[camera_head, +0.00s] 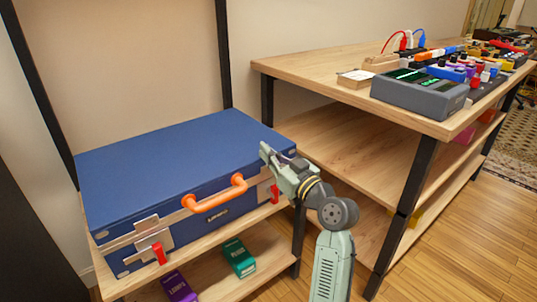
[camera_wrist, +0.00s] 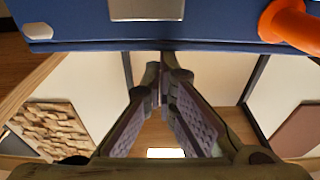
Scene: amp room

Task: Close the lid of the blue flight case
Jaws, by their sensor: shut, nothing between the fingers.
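The blue flight case (camera_head: 175,160) lies on the wooden shelf at the left. Its lid is down over the base; I cannot tell whether a thin gap remains at the seam. An orange handle (camera_head: 214,196) is on the front, with red latches at the left (camera_head: 159,253) and right (camera_head: 275,193). My gripper (camera_head: 268,153) is at the case's right front edge, by the right end of the lid. In the wrist view, its fingers (camera_wrist: 163,75) are shut and empty, tips against or close to the blue case's edge (camera_wrist: 215,32); contact is unclear.
A purple box (camera_head: 178,288) and a green box (camera_head: 239,258) lie on the lower shelf. A wooden table (camera_head: 330,69) at the right carries a grey device (camera_head: 420,92) and several pedals. Black posts (camera_head: 223,55) frame the shelf. Floor is clear at the lower right.

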